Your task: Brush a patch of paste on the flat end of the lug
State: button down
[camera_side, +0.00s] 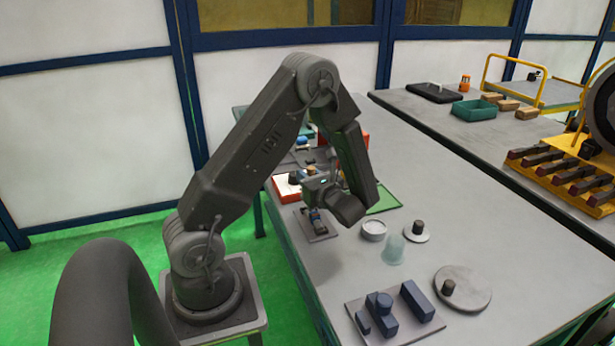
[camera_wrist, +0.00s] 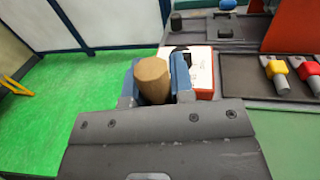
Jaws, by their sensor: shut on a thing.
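My gripper (camera_wrist: 156,86) has two blue fingers, shut on a tan wooden handle (camera_wrist: 151,78). The handle looks like the brush's; its bristle end is hidden. In the side view, my gripper (camera_side: 322,190) is low over the near-left part of the bench, above a small grey plate with a dark fixture (camera_side: 318,224). Two grey pieces with coloured sleeves, one yellow (camera_wrist: 278,72) and one red (camera_wrist: 308,70), lie in a dark tray at right in the wrist view. I cannot tell whether either is the lug. No paste patch can be made out.
A red-and-white box (camera_wrist: 203,66) stands just beyond my fingers. On the bench (camera_side: 480,240) are a white round dish (camera_side: 374,229), a translucent cup (camera_side: 393,251), a round disc (camera_side: 470,290) and a plate with blue blocks (camera_side: 385,303).

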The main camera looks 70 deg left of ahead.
jog(key=shift+f, duration=0.65)
dwell(0.7)
jog(key=shift+w, duration=0.2)
jog(key=shift+s, duration=0.35)
jog(key=shift+w, duration=0.35)
dwell(1.2)
jog(key=shift+s, duration=0.35)
jog(key=shift+w, duration=0.35)
jog(key=shift+s, duration=0.35)
jog(key=shift+w+r, duration=0.1)
jog(key=shift+w, duration=0.1)
dwell(0.5)
